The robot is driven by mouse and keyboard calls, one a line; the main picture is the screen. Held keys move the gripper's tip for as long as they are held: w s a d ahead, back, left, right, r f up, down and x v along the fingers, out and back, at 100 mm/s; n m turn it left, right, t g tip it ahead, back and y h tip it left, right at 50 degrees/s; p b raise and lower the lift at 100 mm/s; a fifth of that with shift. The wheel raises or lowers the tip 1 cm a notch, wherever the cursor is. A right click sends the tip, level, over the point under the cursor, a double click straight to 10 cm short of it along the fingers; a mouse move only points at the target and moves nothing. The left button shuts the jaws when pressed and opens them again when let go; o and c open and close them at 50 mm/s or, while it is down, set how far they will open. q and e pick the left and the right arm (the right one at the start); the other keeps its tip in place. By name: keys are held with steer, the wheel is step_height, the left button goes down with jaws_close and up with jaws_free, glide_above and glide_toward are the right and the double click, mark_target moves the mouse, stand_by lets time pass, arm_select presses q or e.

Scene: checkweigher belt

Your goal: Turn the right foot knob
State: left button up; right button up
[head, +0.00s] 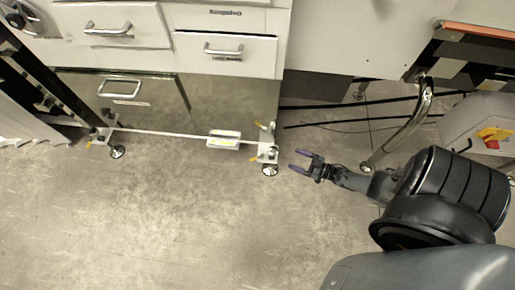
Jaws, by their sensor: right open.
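The right foot knob (270,170) is a small round dark-and-silver knob low on the right end of a white frame near the floor. My right gripper (299,161), with purple fingertips, is just to the right of this knob. It is open and empty, its fingers point left toward the frame end, and a small gap shows between them and the knob. A similar left foot knob (117,152) is at the frame's left end. My left gripper is not in view.
A white crossbar (180,136) with a small label box (224,140) joins the two feet. Drawers (225,55) stand behind. A curved chrome tube (412,126) and a grey box with a red-yellow switch (493,134) are at right. The floor in front is clear.

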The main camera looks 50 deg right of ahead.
steer(key=b, duration=0.6)
glide_toward(270, 148)
steer(key=s, duration=0.1)
steer(key=f, duration=0.1)
arm_select(q)
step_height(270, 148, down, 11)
steer(key=b, duration=0.2)
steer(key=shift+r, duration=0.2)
arm_select(e)
steer(key=shift+n+t, duration=0.3)
steer(key=w, duration=0.3)
steer(key=w+a, duration=0.1)
steer(key=w, duration=0.3)
steer(key=w+a, duration=0.1)
steer(key=w, duration=0.3)
steer(key=shift+a+f, duration=0.1)
steer(key=shift+a, duration=0.05)
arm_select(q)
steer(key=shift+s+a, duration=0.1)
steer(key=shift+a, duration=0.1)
arm_select(e)
steer(key=shift+s, duration=0.1)
steer(key=shift+c, duration=1)
steer(key=c, duration=0.8)
